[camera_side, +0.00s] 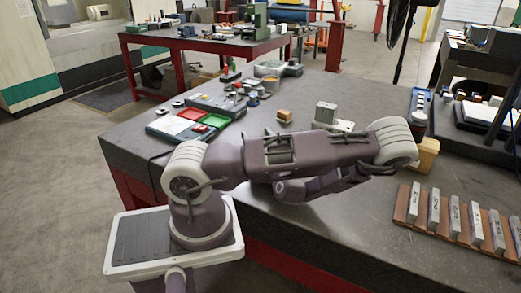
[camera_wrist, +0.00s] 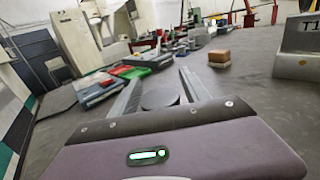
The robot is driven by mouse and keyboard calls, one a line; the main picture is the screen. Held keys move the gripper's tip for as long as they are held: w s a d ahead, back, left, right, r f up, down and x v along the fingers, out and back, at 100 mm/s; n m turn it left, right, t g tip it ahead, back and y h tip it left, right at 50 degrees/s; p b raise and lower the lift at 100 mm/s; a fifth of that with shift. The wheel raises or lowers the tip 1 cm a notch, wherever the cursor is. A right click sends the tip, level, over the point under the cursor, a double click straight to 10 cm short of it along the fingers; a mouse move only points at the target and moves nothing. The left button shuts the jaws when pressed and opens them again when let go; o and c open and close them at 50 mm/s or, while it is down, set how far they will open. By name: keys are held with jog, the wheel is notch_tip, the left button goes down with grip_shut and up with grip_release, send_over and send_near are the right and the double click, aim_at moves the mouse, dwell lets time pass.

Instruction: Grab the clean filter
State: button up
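My gripper (camera_wrist: 162,76) shows in the wrist view with its two grey fingers apart, pointing over the table. A dark round disc (camera_wrist: 160,99) shows between the finger bases; I cannot tell whether it is part of my gripper. No thing can be clearly made out as the clean filter. A small tan-brown block (camera_wrist: 219,58) sits ahead and right of the fingers, apart from them; it also shows in the side view (camera_side: 284,115). In the side view my arm is folded over the table and my fingers are hidden.
A grey block marked T1 (camera_wrist: 297,48) stands at right. Green and red trays (camera_side: 207,118) and several small parts lie at the table's back left. A brown rack (camera_side: 455,228) of grey labelled bars lies at front right. The dark tabletop (camera_side: 345,245) is bare in front.

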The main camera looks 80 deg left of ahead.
grip_shut()
jog(key=shift+r, duration=0.15)
